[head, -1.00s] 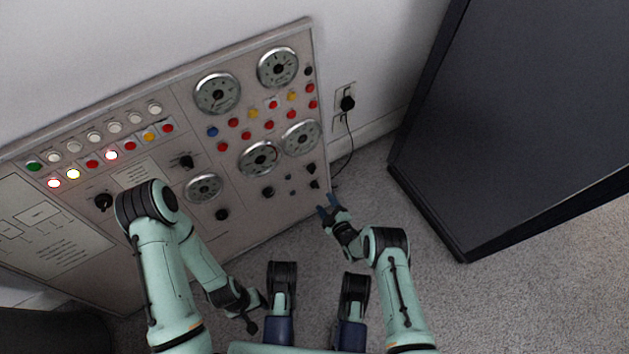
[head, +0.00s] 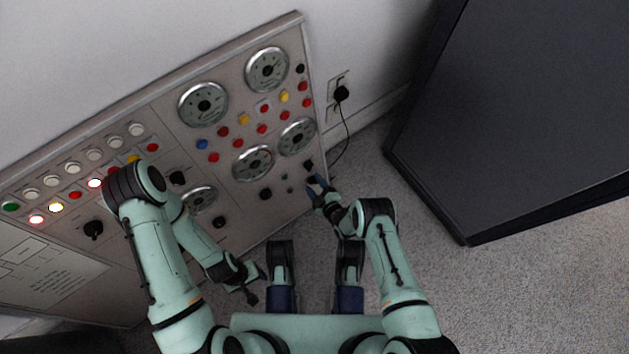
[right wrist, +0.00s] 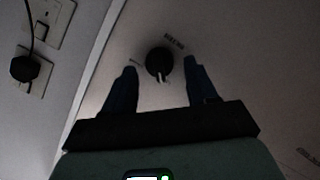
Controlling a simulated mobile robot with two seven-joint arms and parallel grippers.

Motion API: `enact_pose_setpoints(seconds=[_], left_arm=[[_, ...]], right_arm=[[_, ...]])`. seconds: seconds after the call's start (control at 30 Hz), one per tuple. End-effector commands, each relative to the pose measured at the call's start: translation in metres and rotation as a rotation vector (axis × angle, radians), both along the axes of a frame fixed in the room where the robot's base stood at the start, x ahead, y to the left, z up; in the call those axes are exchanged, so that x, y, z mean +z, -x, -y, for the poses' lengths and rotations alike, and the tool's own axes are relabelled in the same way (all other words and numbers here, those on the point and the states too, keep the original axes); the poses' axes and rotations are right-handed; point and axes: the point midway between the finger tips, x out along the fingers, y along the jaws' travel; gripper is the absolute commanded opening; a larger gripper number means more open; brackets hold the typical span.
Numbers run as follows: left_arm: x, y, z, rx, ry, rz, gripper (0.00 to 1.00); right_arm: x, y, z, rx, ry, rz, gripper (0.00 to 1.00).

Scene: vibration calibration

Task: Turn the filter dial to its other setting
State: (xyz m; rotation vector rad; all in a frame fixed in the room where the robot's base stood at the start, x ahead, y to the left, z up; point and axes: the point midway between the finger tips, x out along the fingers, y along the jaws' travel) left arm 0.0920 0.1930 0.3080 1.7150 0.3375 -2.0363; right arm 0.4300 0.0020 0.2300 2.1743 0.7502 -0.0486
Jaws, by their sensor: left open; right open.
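In the right wrist view a black dial (right wrist: 160,62) with a pale pointer mark toward the bottom of the picture sits on the grey panel, with small printing beside it too blurred to read. My right gripper (right wrist: 160,72) is open, its two fingers on either side of the dial in that view; contact cannot be told. In the head view my right gripper (head: 317,182) is at the panel's lower right corner and covers part of it, including the dial there. My left gripper (head: 256,284) is open and empty, low and away from the panel.
The panel (head: 250,228) carries round gauges (head: 203,104), coloured buttons, lamps and several other black knobs (head: 308,165). A wall socket with a black plug (head: 341,93) and cable is right of it. A large dark cabinet (head: 520,110) stands at the right; carpet (head: 420,270) lies between.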

Motion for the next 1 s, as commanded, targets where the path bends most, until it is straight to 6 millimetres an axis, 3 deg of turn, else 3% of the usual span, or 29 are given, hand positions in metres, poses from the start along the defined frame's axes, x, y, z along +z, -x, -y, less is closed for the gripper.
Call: enact_pose_setpoints(seconds=[0.13, 0.3, 0.67, 1.0], left_arm=[[0.0001, 0.0, 0.0, 0.0, 0.0, 0.0, 0.66], [0.0001, 0.0, 0.0, 0.0, 0.0, 0.0, 0.66], [-0.0001, 0.0003, -0.0001, 0.0, 0.0, -0.001, 0.66], [-0.0006, 0.0015, -0.0002, 0.001, 0.0, -0.005, 0.66]], right_arm=[[-0.0001, 0.0002, 0.0, 0.0, 0.0, 0.0, 0.57], [0.0, 0.0001, -0.0001, 0.0, 0.0, 0.0, 0.03], [0.0003, -0.0004, 0.0003, -0.009, -0.035, -0.024, 0.03], [0.0018, -0.0023, 0.002, -0.057, -0.216, -0.155, 0.03]])
